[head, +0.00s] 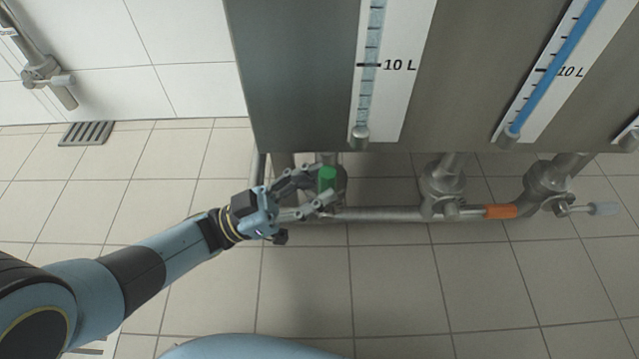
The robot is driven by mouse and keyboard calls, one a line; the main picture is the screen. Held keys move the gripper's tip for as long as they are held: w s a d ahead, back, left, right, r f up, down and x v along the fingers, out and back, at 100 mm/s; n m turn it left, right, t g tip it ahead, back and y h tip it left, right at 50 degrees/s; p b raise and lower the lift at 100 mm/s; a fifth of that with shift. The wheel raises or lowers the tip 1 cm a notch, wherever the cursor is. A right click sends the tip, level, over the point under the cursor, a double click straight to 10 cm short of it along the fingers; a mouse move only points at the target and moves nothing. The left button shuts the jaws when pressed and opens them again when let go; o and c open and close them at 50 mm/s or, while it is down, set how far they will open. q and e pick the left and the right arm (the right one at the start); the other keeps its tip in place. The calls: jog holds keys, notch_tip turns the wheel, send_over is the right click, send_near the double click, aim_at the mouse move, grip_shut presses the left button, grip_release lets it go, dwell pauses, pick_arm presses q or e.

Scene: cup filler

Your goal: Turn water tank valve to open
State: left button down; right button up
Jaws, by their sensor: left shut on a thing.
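The grey water tank (300,80) fills the upper right of the head view, with gauge strips marked 10 L on its front. Below its lower edge is a valve with a green handle (327,178). My left gripper (322,188) reaches in from the left and is shut on the green handle, its fingers on either side. The gripper partly hides this valve's body and pipe. Farther right is a valve with an orange handle (501,211), lying along the pipe. My right gripper is not in view.
A horizontal pipe (380,214) runs below the tank. A pale grey-handled valve (602,208) is at the far right. Another pipe fitting (45,78) is on the tiled wall at upper left. A floor drain (86,133) lies below it. The tiled floor in front is clear.

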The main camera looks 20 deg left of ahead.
pick_arm(q)
jog(key=shift+a, duration=0.15)
jog(key=c, duration=1.1)
grip_release()
jog(key=shift+o, duration=0.2)
jog(key=v, duration=0.7)
jog(key=shift+a+f, duration=0.15)
jog(key=shift+a, duration=0.05)
jog(key=shift+s, duration=0.15)
